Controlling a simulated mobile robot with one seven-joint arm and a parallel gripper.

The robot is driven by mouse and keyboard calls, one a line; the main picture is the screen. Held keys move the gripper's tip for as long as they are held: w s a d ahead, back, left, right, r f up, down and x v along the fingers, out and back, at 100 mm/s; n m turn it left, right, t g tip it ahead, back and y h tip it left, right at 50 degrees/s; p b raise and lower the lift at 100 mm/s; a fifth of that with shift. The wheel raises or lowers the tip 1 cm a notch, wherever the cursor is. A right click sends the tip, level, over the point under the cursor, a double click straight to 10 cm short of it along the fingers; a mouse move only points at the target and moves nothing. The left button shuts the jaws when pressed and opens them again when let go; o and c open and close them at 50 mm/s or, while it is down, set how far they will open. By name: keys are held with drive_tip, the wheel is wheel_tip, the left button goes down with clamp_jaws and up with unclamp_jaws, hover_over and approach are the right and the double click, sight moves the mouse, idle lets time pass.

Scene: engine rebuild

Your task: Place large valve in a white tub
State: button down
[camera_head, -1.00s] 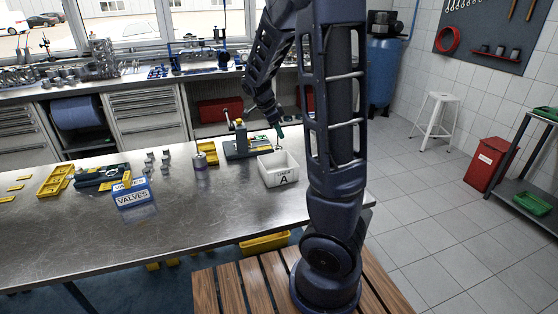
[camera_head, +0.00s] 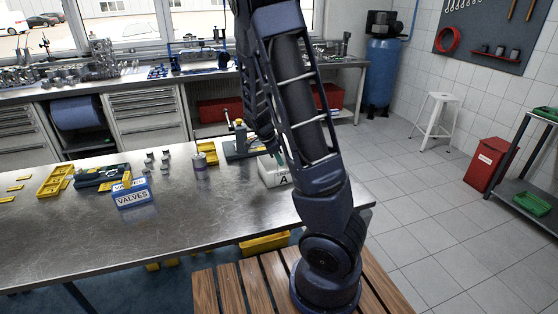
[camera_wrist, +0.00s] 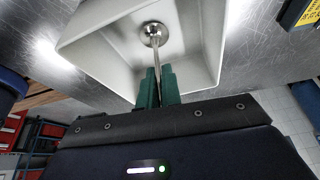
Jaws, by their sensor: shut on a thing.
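My gripper (camera_wrist: 157,88) has green fingers and is shut on the stem of a metal valve. The valve (camera_wrist: 154,33) has a round shiny head that points away from my fingers, over the inside of the white tub. The white tub (camera_wrist: 208,45) fills the upper part of the wrist view. In the head view the white tub (camera_head: 275,178), marked A, stands on the metal bench, with my gripper (camera_head: 280,158) at it and my arm hiding its right side. I cannot tell whether the valve head touches the tub floor.
The metal bench (camera_head: 190,225) also holds a blue VALVES box (camera_head: 132,194), a grey-purple can (camera_head: 200,167), yellow trays (camera_head: 52,182) and a dark green fixture (camera_head: 240,150) close behind the tub. The bench front is clear.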

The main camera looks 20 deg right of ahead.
drive_tip(key=shift+f, duration=0.15)
drive_tip(key=c, duration=2)
unclamp_jaws()
drive_tip(key=shift+f, duration=0.1)
drive_tip(key=o, duration=0.4)
drive_tip(key=v, duration=1.2)
drive_tip(key=shift+s+d+r+n+t+y, duration=0.35)
drive_tip(key=shift+s+r+n+t+y, duration=0.45)
drive_tip(key=shift+s+r+n, duration=2.15)
drive_tip(key=shift+s+d+r+n+t+y, duration=0.3)
drive_tip(key=shift+s+r+n+t+y, duration=0.9)
drive_tip(key=shift+s+n, duration=3.05)
drive_tip(key=shift+s+d+r+n+t+y, duration=0.45)
drive_tip(key=shift+s+r+n, duration=2)
drive_tip(key=shift+s, duration=2.55)
drive_tip(key=shift+a+r+m, duration=0.1)
drive_tip(key=shift+r+m, duration=0.1)
drive_tip(key=shift+m, duration=0.05)
